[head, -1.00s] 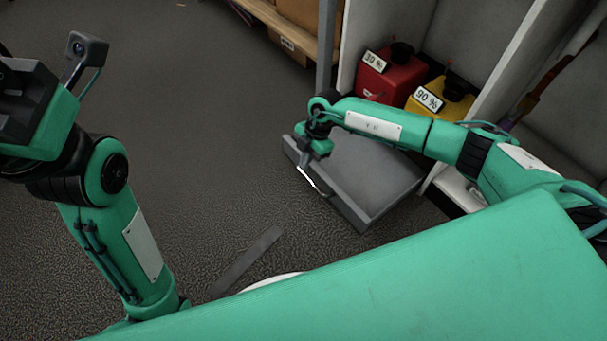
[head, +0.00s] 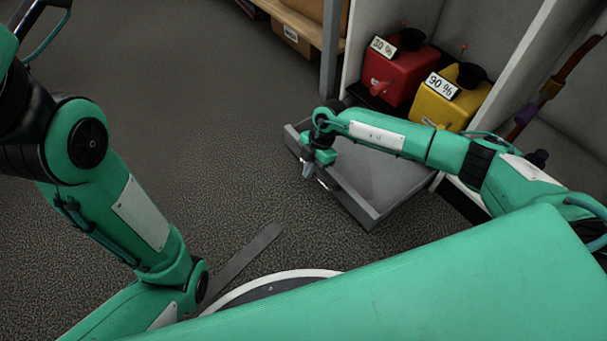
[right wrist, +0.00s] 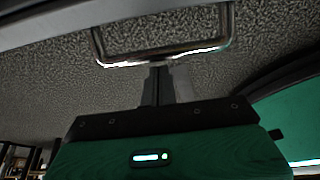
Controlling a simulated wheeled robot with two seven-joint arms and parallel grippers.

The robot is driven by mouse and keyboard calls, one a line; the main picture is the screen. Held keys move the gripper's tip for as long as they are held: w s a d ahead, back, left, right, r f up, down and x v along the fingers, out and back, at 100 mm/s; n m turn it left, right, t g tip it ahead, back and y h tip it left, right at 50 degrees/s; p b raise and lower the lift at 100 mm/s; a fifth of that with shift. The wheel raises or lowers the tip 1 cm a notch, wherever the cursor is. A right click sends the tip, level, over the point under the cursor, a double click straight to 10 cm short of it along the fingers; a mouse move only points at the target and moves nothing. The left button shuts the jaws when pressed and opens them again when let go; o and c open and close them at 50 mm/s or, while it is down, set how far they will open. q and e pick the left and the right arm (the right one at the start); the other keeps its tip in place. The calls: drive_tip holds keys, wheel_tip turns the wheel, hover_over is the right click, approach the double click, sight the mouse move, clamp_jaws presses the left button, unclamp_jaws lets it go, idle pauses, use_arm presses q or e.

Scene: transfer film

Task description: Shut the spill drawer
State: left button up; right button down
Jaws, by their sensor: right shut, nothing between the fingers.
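The spill drawer (head: 384,177) is a shallow grey tray, pulled out at floor level from under the white cabinet. Its front faces lower left in the head view. A shiny metal bar handle (right wrist: 165,57) crosses the upper part of the right wrist view. My right gripper (head: 308,171) is at the outer side of the drawer front, near the handle. Its fingers (right wrist: 157,80) are shut and empty, with their tips by the handle bar; whether they touch it I cannot tell. My left arm shows at the left of the head view, but its gripper is out of frame.
A red canister (head: 398,76) marked 30 % and a yellow canister (head: 447,102) marked 90 % stand in the white cabinet above the drawer. A wooden shelf (head: 308,25) with boxes is at the top. The carpet left of the drawer is clear.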

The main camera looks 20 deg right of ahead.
drive_tip(key=shift+d, duration=0.15)
drive_tip(key=shift+w+d+r, duration=0.1)
drive_tip(key=shift+w+d, duration=0.1)
drive_tip(key=shift+d, duration=0.25)
drive_tip(key=w+d+p, duration=0.1)
drive_tip(key=w+d, duration=0.2)
drive_tip(key=d, duration=0.7)
drive_tip(key=w+d+p, duration=0.1)
drive_tip(key=w+d, duration=0.3)
drive_tip(key=d, duration=0.6)
drive_tip(key=shift+w+d, duration=0.25)
drive_tip(key=shift+d, duration=0.05)
